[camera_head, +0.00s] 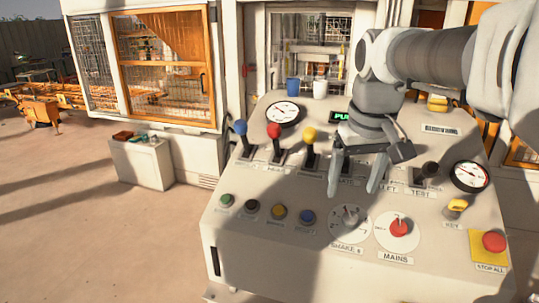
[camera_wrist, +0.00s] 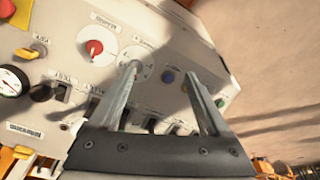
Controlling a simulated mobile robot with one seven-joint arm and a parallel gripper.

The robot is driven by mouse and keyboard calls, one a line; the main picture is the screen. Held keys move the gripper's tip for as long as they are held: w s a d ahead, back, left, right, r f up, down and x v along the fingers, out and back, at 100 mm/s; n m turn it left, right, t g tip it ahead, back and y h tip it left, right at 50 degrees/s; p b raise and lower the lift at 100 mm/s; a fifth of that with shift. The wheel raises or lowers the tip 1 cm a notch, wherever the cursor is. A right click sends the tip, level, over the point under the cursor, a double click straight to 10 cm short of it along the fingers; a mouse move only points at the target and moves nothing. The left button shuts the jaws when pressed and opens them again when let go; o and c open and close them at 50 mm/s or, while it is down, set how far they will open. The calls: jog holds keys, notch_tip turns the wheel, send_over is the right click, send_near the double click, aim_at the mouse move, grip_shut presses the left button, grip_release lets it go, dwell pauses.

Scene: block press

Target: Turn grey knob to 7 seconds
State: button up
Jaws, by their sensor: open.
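The grey knob (camera_head: 350,215) sits on a round white dial labelled SHAKE s, on the front of the sloping control panel. Its pointer and the dial numbers are too small to read for certain. My gripper (camera_head: 353,192) is open and empty, fingers pointing down, above and behind the dial in the head view. In the wrist view my gripper (camera_wrist: 162,70) has its left finger overlapping the white dial (camera_wrist: 145,72), so the knob there is partly hidden. I see no contact with the knob.
The red MAINS knob (camera_head: 399,227) is just right of the dial. A blue button (camera_head: 307,217) and other buttons are to its left. Blue, red and yellow levers (camera_head: 310,137) rise behind. A yellow KEY switch (camera_head: 457,206) and the red STOP ALL button (camera_head: 494,242) are farther right.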

aim_at(351, 217)
jog(key=w+d+g, duration=0.3)
jog(key=w+d, duration=0.2)
jog(key=w, duration=0.7)
jog(key=shift+t+h, duration=0.3)
jog(key=shift+h, duration=0.1)
jog(key=f, duration=0.6)
jog(key=d+f, duration=0.1)
jog(key=f, duration=1.1)
jog(key=shift+w+d+p, duration=0.25)
jog(key=shift+d+p, duration=0.05)
jog(key=shift+p, duration=0.05)
grip_shut()
